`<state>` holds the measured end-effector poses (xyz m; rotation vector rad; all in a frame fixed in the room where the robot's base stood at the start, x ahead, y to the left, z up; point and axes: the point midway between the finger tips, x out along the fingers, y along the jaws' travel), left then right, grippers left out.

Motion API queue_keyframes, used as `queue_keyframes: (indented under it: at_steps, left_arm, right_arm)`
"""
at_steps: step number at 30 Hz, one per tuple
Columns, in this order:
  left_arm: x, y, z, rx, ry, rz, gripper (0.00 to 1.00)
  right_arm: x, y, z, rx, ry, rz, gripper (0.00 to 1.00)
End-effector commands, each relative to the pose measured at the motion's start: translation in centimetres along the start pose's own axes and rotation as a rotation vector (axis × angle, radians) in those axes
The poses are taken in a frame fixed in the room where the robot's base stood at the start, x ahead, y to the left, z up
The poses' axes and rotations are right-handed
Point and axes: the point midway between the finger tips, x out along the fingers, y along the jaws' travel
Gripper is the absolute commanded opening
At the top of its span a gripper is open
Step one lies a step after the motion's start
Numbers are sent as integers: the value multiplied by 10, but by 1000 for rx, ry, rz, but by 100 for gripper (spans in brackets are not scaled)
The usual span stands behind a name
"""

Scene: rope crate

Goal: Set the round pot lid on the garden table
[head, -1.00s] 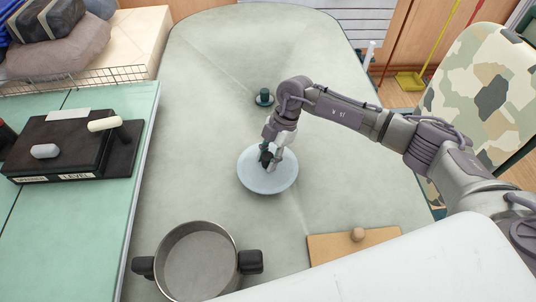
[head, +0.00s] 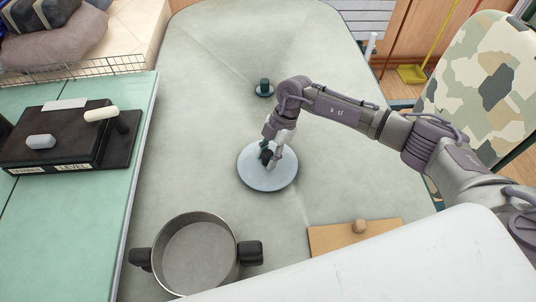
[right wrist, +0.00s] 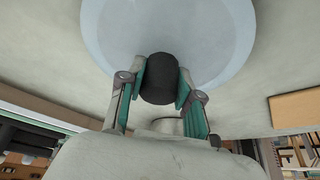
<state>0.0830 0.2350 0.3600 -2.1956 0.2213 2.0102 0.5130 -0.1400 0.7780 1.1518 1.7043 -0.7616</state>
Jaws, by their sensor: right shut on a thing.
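The round pot lid (head: 258,176) is a pale blue-grey disc with a dark upright knob. It is at the middle of the large grey-green table (head: 200,110), lying flat on it or just above; I cannot tell which. My right gripper (head: 271,156) comes down over the lid from above. In the right wrist view its two fingers are shut on the black knob (right wrist: 160,80), and the lid's disc (right wrist: 225,40) shows beyond it. My left gripper is in neither view.
A two-handled steel pot (head: 196,255) stands at the near left. A square wooden lid (head: 330,238) lies at the near right. A small dark green knobbed lid (head: 264,90) is farther back. A green side surface (head: 115,150) holds a black box. Much of the large table is clear.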

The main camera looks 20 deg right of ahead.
Motion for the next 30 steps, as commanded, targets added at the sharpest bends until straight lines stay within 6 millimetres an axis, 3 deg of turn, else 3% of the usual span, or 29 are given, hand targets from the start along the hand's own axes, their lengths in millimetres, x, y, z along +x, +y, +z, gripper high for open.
queue_keyframes:
  at_steps: [13, 14, 19, 30]
  left_arm:
    - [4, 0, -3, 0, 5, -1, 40]
    - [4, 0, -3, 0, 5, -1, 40]
    - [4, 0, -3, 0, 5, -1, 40]
    - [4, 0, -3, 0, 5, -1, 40]
  right_arm:
    - [7, 0, 3, 0, 0, 0, 0]
    - [7, 0, 3, 0, 0, 0, 36]
    - [6, 0, 2, 0, 0, 0, 63]
    - [7, 0, 3, 0, 0, -1, 63]
